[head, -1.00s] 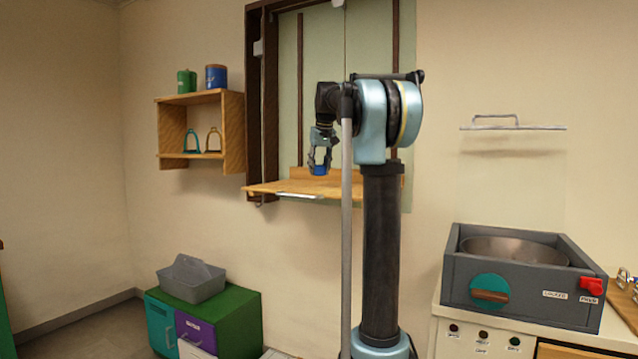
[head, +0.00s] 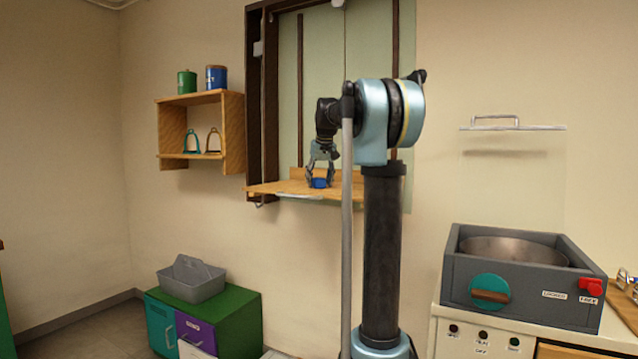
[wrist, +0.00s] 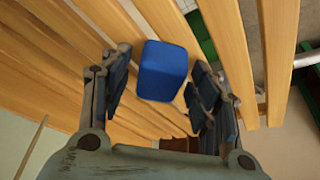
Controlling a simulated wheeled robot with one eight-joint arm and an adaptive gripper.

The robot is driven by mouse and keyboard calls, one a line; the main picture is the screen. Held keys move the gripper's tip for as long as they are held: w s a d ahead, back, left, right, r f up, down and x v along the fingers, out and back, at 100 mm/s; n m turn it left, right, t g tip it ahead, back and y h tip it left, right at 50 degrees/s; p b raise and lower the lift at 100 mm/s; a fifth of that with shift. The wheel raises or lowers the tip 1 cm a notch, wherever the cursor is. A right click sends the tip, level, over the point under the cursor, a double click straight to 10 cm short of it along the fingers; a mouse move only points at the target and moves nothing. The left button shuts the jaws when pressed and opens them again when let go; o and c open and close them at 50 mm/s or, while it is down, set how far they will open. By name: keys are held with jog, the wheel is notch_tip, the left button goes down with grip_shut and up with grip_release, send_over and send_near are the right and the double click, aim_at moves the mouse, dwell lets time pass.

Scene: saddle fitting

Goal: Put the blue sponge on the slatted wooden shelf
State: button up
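The blue sponge (head: 319,183) sits on the slatted wooden shelf (head: 275,188) under the window, near the shelf's middle. In the wrist view the sponge (wrist: 163,71) lies on the pale slats (wrist: 284,50), with gaps showing between the slats. My gripper (head: 320,176) points down over the sponge, its fingers spread on either side. In the wrist view the fingers (wrist: 160,88) stand apart, with clear space between them and the sponge on both sides. The vertical grey pole hides part of the shelf in the head view.
A wall box shelf (head: 232,135) with two cans on top and two stirrups inside hangs at the left. A grey caddy (head: 192,284) stands on a green cabinet (head: 240,305) below. A grey basin unit (head: 520,300) stands at the right.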

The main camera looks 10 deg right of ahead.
jog(key=v, duration=1.2)
jog(key=shift+r, duration=0.15)
dwell(0.3)
